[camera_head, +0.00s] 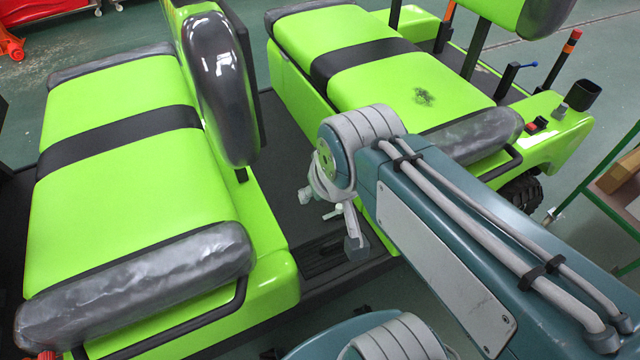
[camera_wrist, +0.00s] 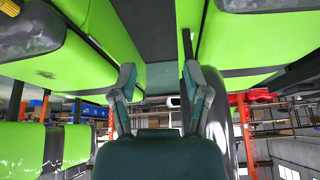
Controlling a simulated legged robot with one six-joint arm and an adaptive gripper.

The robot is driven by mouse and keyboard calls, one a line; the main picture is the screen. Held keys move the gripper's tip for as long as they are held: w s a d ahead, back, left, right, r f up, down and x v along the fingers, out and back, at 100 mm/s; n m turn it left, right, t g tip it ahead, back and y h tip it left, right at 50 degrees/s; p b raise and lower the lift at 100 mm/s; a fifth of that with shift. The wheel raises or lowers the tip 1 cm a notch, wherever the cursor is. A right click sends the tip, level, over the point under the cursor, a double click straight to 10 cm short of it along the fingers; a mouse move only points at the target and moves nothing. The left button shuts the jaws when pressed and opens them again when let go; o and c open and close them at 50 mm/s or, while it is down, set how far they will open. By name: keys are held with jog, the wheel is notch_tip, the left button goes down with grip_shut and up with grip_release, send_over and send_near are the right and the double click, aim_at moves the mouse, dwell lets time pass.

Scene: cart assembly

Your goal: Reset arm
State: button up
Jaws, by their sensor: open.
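My gripper (camera_wrist: 158,78) shows in the wrist view with its two teal fingers standing well apart and nothing between them. In the head view my arm reaches in from the lower right, and its far end is in the gap between the two seat rows. The gripper's fingers cannot be made out clearly there. The green cart has a near-left bench seat (camera_head: 125,95) with a black band. A second green bench seat (camera_head: 375,85) stands right of the gap, with a dark smudge on it.
A grey-edged backrest (camera_head: 222,85) stands upright left of my arm's end. The dark cart floor (camera_head: 287,180) lies between the seats. A green control panel (camera_head: 560,125) with a black cup-like holder is at the right. A green frame with boxes (camera_head: 622,175) stands at the right edge.

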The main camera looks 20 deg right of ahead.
jog(key=shift+s+a+r+n, duration=0.1)
jog(key=shift+s+r+n, duration=0.1)
jog(key=shift+s, duration=0.25)
jog(key=shift+s+a+r+n, duration=0.1)
jog(key=shift+s+n, duration=0.1)
jog(key=shift+s, duration=0.25)
